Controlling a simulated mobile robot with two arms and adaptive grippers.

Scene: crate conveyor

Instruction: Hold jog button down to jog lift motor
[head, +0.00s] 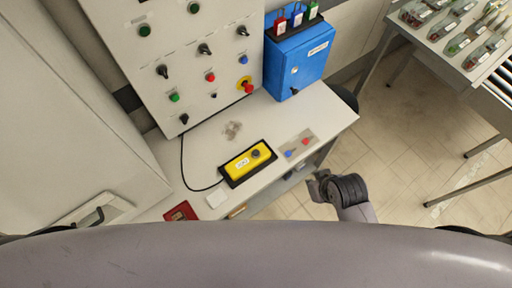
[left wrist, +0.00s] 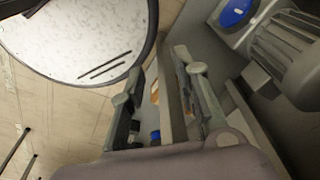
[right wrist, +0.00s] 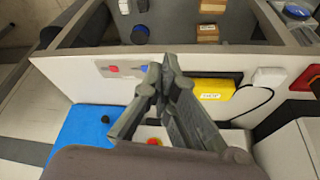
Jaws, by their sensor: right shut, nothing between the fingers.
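A yellow jog pendant (head: 242,166) lies in a black holder on the white bench top, with a cable running to its left. Its dark round button (head: 255,154) is on the top face. The pendant also shows in the right wrist view (right wrist: 222,84), partly behind a finger; its button cannot be made out there. My right gripper (head: 316,186) is just off the bench's right front edge, apart from the pendant. In the right wrist view its fingertips (right wrist: 164,66) meet, shut and empty. My left gripper (left wrist: 158,66) shows only in its wrist view, fingers apart and nothing between them.
A control panel (head: 190,60) with knobs and buttons stands behind the bench (head: 325,110). A blue box (head: 305,62) with padlocks stands at the back right. A card with red and blue pieces (head: 298,147) lies right of the pendant. Open floor is at the right.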

